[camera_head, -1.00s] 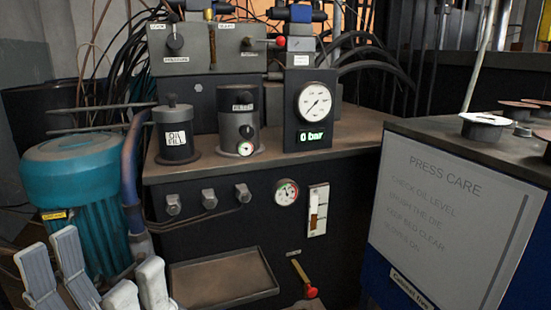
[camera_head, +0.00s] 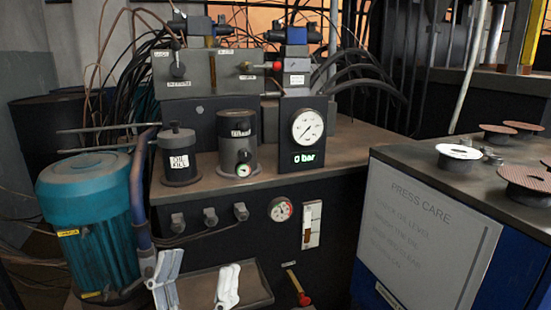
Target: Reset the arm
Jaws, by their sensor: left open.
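My left gripper (camera_head: 200,265) shows at the bottom, left of centre. Its two pale grey fingers stand apart and point up, with nothing between them. They show in front of the dark hydraulic unit (camera_head: 335,165) and overlap its shallow tray (camera_head: 265,287) in the picture. The rest of this arm is out of frame. My right gripper is not in view.
A teal motor (camera_head: 85,190) stands left of the fingers, with a hose beside it. A red-tipped lever (camera_head: 302,297) is to their right. At right, a blue cabinet (camera_head: 395,145) carries several discs (camera_head: 530,180). Bare bench top shows before the gauge block (camera_head: 308,130).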

